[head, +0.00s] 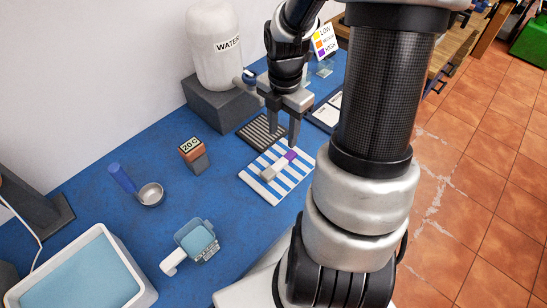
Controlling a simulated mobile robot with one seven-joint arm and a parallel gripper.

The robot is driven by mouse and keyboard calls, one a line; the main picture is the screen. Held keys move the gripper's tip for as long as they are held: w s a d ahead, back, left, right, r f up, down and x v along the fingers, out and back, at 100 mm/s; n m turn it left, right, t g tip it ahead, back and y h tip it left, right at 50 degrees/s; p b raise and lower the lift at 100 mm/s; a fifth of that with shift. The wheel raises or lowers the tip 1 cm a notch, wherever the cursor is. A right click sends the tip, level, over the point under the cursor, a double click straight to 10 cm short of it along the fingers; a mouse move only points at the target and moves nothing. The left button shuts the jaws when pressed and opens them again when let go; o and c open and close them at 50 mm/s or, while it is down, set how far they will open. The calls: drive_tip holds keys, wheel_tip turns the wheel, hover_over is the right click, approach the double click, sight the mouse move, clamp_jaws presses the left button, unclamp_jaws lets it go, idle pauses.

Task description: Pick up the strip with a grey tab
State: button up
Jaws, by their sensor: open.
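A small strip (279,166) lies on a blue-and-white striped cloth (252,178). Its lower-left end is a pale grey block, which looks like the tab, and its upper-right end is purple. My gripper (282,139) points down with its two fingers apart and nothing between them. It appears just above and behind the strip, near the cloth's upper edge. I cannot tell its exact height. The right fingertip overlaps the area close to the purple end in the picture.
A dark ribbed mat (256,134) lies behind the cloth. A white water tank (214,60) stands on a grey block (216,103). A colour chart (324,41) stands behind.

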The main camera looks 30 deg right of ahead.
drive_tip(key=b, duration=0.1)
hover_over(280, 163)
drive_tip(key=f, duration=0.8)
drive_tip(key=shift+s+d, duration=0.1)
drive_tip(key=shift+s, duration=0.1)
drive_tip(key=f, duration=0.2)
drive_tip(key=f+b, duration=0.1)
drive_tip(key=f, duration=0.2)
drive_tip(key=shift+w+a, duration=0.15)
drive_tip(key=shift+a, duration=0.05)
clamp_jaws()
